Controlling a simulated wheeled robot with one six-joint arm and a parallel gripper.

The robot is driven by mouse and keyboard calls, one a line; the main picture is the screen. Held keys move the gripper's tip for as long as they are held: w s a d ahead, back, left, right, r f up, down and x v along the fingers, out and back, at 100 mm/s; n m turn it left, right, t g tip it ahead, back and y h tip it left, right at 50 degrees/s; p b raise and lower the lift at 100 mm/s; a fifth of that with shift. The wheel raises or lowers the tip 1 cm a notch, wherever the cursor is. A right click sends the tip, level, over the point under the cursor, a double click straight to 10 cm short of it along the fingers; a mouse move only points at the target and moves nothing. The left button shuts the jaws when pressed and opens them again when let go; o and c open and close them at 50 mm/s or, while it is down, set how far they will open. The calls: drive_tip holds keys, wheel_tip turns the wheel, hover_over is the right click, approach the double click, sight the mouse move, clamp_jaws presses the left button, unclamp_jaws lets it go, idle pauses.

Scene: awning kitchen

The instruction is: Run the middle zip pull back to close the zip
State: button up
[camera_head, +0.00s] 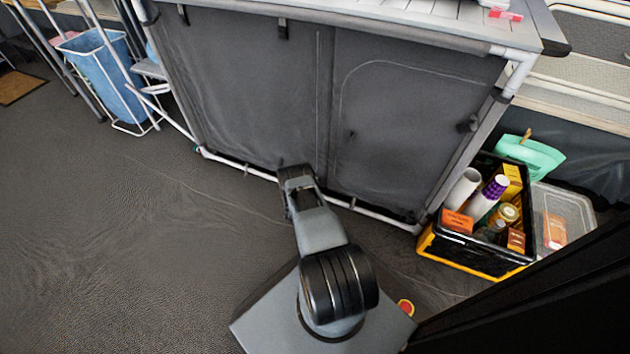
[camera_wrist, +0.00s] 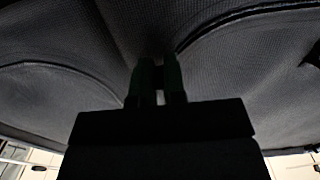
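The grey fabric front of the camping cupboard (camera_head: 250,95) has a zip line (camera_head: 342,105) arching over its right panel. A small dark spot (camera_head: 352,134) on that panel may be a zip pull, but it is too small to tell. My gripper (camera_head: 292,178) is low at the cupboard front, left of the right panel. In the wrist view my gripper's two dark fingers (camera_wrist: 157,72) stand close together against the fabric (camera_wrist: 220,75), with curved seams or zips on both sides. Shadow hides whether anything is between the fingertips. The middle zip pull cannot be made out.
A pale frame tube (camera_head: 375,215) runs along the cupboard's bottom. A black and yellow crate (camera_head: 470,262) of groceries stands on the right, next to a clear box (camera_head: 575,205). A blue bin (camera_head: 105,75) stands at the left. The floor (camera_head: 130,230) at left is clear.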

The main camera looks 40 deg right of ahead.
drive_tip(key=o, duration=0.5)
drive_tip(key=shift+p+v, duration=2.4)
drive_tip(key=shift+v, duration=4.5)
